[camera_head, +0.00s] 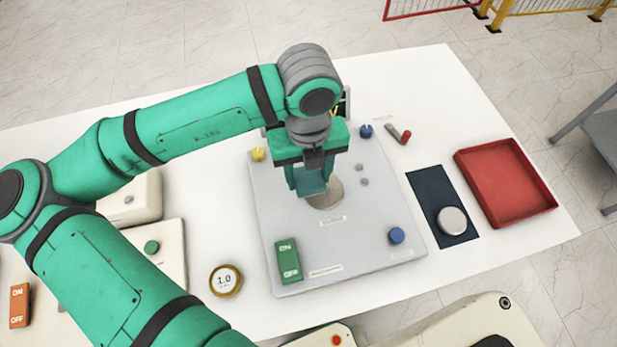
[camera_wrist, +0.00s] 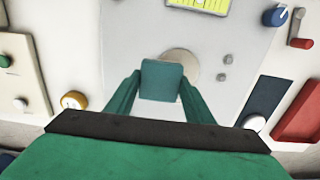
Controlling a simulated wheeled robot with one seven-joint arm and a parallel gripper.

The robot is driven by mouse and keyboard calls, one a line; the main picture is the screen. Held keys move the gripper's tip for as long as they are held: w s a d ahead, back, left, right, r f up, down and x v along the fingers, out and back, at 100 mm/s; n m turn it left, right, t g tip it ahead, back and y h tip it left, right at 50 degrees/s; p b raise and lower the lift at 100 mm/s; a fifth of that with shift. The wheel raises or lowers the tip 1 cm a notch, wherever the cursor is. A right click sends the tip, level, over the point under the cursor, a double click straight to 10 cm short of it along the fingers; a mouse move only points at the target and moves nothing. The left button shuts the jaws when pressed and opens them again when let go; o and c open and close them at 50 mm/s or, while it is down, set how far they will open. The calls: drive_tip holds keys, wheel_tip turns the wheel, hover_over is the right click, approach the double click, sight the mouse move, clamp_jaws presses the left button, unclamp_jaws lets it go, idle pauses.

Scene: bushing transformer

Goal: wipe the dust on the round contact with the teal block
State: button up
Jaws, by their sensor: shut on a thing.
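The teal block (camera_wrist: 161,80) is held between the two fingers of my gripper (camera_wrist: 160,92). In the head view my gripper (camera_head: 311,184) points down over the grey panel, and the teal block (camera_head: 312,182) shows between its fingers. The round contact (camera_head: 326,194) is a tan-grey disc on the panel, partly hidden by the block and gripper. It also shows in the wrist view (camera_wrist: 184,62), behind and right of the block. I cannot tell whether the block touches it. Dust on it cannot be made out.
To the right are a dark mat (camera_head: 428,184) with a silver disc (camera_head: 452,220) and a red tray (camera_head: 504,182). A round gauge (camera_head: 225,280) stands left.

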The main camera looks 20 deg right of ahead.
sight(309, 177)
drive_tip(key=shift+s+d+r, duration=0.1)
drive_tip(key=shift+r, duration=1.7)
